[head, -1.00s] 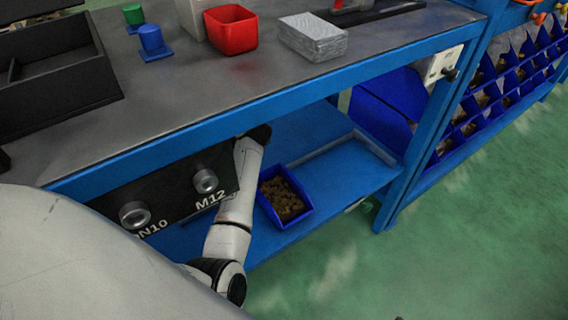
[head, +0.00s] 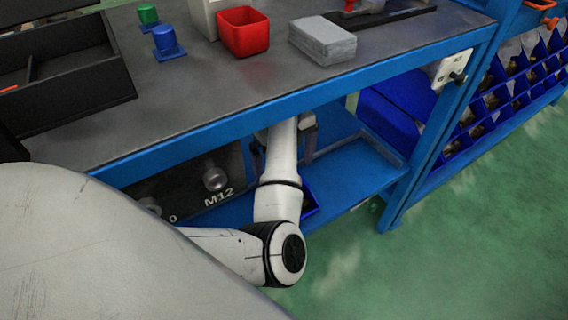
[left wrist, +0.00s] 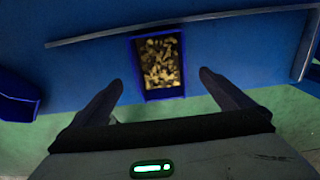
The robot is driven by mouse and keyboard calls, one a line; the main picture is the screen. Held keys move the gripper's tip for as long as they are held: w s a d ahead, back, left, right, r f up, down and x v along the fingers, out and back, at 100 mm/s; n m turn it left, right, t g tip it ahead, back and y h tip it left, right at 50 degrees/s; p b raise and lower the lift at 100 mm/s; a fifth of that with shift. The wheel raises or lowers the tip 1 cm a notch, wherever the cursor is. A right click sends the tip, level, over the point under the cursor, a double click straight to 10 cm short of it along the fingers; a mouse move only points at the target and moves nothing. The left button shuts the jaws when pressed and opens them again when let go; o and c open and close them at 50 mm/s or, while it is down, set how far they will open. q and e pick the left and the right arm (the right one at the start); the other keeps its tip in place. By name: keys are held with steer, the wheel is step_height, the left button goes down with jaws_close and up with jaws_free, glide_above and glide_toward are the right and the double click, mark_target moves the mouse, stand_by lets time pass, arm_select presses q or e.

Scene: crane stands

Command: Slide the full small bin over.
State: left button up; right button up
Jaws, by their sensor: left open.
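The small blue bin, full of brown pieces, is on the blue lower shelf (head: 375,160) under the workbench. In the head view my left arm hides most of it, and only its right edge (head: 312,203) shows. In the left wrist view the whole bin (left wrist: 164,94) shows, with its contents filling it. My left gripper (left wrist: 161,80) is open and empty, its two fingers spread wider than the bin, one to each side in the picture. I cannot tell how far it is from the bin. My right gripper is not in view.
The workbench top (head: 215,85) is over my forearm. It carries a red bin (head: 244,42), a grey block (head: 322,45) and a black tray (head: 75,105). A larger blue bin (head: 398,105) is behind the shelf. Shelf to the right of the small bin looks clear.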

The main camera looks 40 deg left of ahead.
arm_select(q)
step_height(320, 180, down, 8)
steer(key=shift+r+b, duration=0.25)
steer(key=shift+b, duration=0.9)
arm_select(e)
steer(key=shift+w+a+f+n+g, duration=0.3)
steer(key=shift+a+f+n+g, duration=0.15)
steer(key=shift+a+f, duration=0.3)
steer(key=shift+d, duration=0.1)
arm_select(q)
steer(key=c, duration=1.6)
steer(key=shift+c, duration=0.3)
